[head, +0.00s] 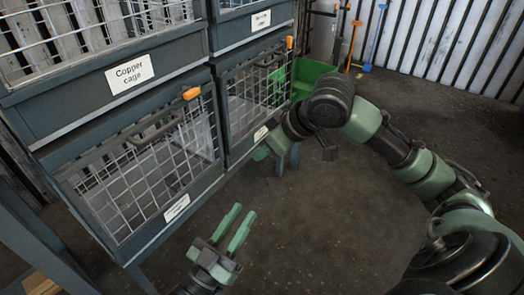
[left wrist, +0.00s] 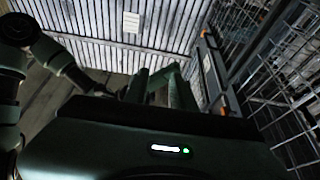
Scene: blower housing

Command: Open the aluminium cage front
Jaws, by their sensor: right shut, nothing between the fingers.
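Two lower cages have closed-looking mesh fronts: a left one (head: 150,165) and a right one (head: 250,95). Each has a dark handle bar and an orange latch, the left latch (head: 191,93) and the right latch (head: 290,42). Their small labels are too small to read, so I cannot tell which is the aluminium cage. My left gripper (head: 240,218) is open and empty, in front of the left cage and apart from it. Its fingers also show in the left wrist view (left wrist: 160,88). My right gripper (head: 262,152) is shut and empty, close to the lower edge of the right cage.
An upper cage with a "Copper cage" label (head: 130,73) sits above the left one. A green bin (head: 312,75) stands behind the right cage. Tools with orange and blue handles lean at the back wall (head: 450,45). The dark floor (head: 330,225) in front is clear.

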